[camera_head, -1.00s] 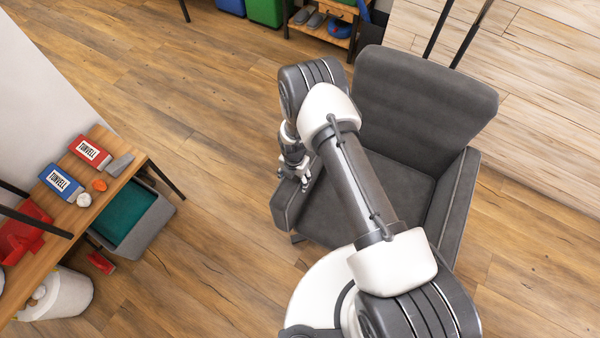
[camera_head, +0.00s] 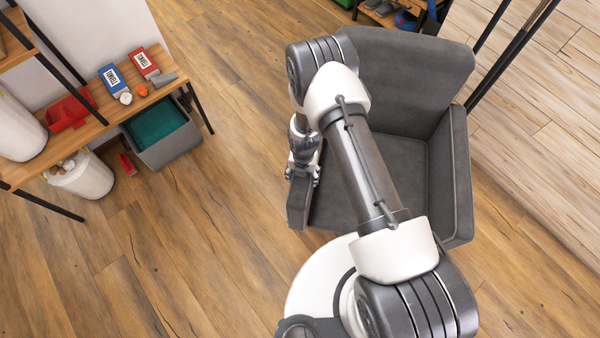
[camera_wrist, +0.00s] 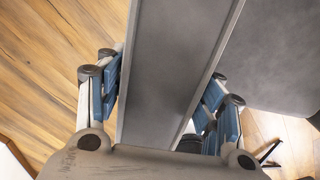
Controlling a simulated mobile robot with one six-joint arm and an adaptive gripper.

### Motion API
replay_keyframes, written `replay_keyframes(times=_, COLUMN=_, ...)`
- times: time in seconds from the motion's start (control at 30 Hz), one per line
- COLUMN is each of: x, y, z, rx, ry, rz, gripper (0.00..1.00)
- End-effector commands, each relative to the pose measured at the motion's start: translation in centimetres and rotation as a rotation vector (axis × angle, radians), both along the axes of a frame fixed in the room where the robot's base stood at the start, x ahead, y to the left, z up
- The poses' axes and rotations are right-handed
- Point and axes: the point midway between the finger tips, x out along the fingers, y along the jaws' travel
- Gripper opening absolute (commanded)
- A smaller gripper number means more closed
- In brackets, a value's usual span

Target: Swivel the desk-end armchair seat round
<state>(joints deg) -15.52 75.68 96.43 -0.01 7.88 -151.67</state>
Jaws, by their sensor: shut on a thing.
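The dark grey armchair (camera_head: 400,75) stands at the right of centre in the head view, its backrest away from me and its seat partly hidden by my arm. My gripper (camera_head: 303,172) is at the chair's left armrest (camera_head: 298,205). In the wrist view the armrest (camera_wrist: 180,65) runs up between the two blue-padded fingers of my gripper (camera_wrist: 165,100), one finger on each side. The gripper is shut on the armrest. The chair's base is hidden, apart from a dark leg-like piece (camera_wrist: 268,150) low at the right of the wrist view.
A wooden shelf table (camera_head: 110,110) with boxes and a red bin stands at the left, a grey crate (camera_head: 165,140) under it. A white bucket (camera_head: 85,178) is nearby. A pale plank wall (camera_head: 550,120) lies right of the chair. Open floor lies left of the chair.

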Motion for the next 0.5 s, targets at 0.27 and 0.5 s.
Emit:
replay_keyframes(times=0.27, x=-0.33, y=-0.2, z=-0.01, rx=-0.002, ry=0.006, rz=0.009, gripper=0.19)
replay_keyframes(times=0.5, x=-0.31, y=-0.2, z=-0.02, rx=-0.002, ry=0.006, rz=0.009, gripper=0.65)
